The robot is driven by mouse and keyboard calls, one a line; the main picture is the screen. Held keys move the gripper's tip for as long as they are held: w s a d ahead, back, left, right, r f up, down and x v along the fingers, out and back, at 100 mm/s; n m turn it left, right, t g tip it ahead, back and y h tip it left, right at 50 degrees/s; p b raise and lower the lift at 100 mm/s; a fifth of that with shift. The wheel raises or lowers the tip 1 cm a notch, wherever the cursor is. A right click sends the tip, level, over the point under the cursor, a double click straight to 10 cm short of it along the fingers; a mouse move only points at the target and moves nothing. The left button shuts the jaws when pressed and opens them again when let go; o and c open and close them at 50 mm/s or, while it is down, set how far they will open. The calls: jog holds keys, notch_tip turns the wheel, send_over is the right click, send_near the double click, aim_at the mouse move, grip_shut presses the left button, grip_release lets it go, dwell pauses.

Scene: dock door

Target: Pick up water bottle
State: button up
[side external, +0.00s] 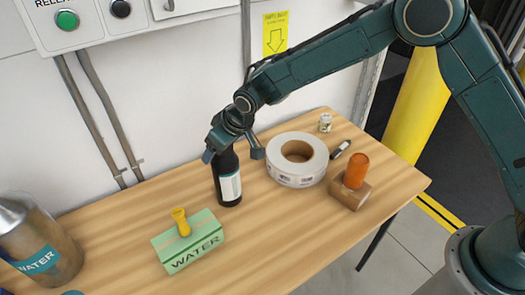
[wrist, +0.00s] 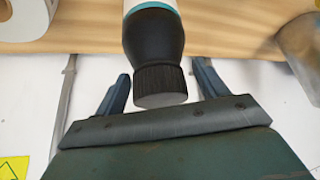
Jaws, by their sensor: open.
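A dark bottle (side external: 229,187) with a white label stands upright on the wooden table, below my gripper (side external: 232,151). Its label text is too small to read. In the wrist view the black neck and ridged cap of this bottle (wrist: 154,48) come between the two fingers of my gripper (wrist: 163,78). The fingers are open, with a gap on each side of the cap. A metal canister (side external: 45,232) at the left front has a teal label reading WATER. A green block (side external: 189,247) also reads WATER.
A yellow knobbed piece (side external: 181,222) sits on the green block. A white tape roll (side external: 297,160) lies close to the bottle's right. Further right are a wooden block with an orange knob (side external: 355,171), a small marker (side external: 340,150) and a small jar (side external: 325,122). A wall stands behind the table.

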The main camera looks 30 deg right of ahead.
jog(key=shift+f, duration=0.1)
dwell(0.4)
jog(key=c, duration=1.5)
notch_tip(320, 180, up, 20)
jog(key=shift+w, duration=0.1)
